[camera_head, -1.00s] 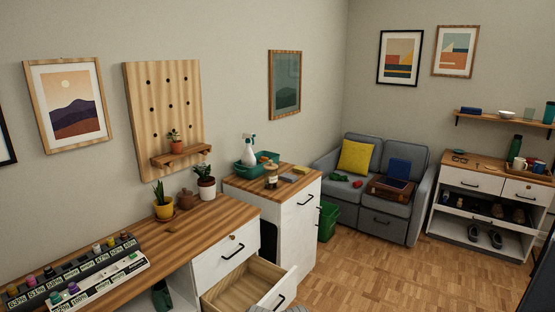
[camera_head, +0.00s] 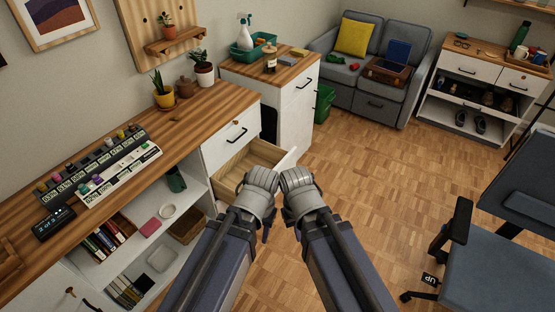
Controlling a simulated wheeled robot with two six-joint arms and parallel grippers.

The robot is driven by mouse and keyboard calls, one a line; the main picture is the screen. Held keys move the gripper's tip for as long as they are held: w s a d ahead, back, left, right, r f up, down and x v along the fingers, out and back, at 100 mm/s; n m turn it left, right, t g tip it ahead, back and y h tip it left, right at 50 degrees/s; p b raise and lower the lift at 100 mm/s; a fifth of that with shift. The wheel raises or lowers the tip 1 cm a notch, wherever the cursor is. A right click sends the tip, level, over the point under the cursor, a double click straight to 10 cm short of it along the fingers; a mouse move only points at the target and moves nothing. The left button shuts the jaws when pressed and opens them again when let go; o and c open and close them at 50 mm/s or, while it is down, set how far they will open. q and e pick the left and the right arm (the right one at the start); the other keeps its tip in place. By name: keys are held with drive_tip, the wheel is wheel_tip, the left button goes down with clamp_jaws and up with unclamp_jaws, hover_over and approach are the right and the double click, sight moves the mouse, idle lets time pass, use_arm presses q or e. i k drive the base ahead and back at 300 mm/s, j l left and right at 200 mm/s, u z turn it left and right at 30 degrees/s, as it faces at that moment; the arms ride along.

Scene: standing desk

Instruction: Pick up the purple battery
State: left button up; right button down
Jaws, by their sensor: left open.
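The purple battery (camera_head: 97,179) is small in view and stands in the white front row of the charging rack (camera_head: 122,173) on the wooden desk, beside a green battery (camera_head: 84,188). My two arms reach up from the bottom middle, with their wrists close together in front of the open drawer. My left gripper (camera_head: 246,216) is open, mostly hidden by its own arm, and well to the right of the rack.
An open, seemingly empty drawer (camera_head: 248,160) juts from the desk (camera_head: 196,118). A dark display (camera_head: 54,223) stands left of the rack. Potted plants stand at the desk's back. Shelves with books (camera_head: 103,240) lie below. A chair (camera_head: 495,272) stands right; the floor between is clear.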

sight(96, 178)
drive_tip(key=j+z, duration=0.1)
drive_tip(key=j, duration=0.2)
drive_tip(key=u, duration=1.6)
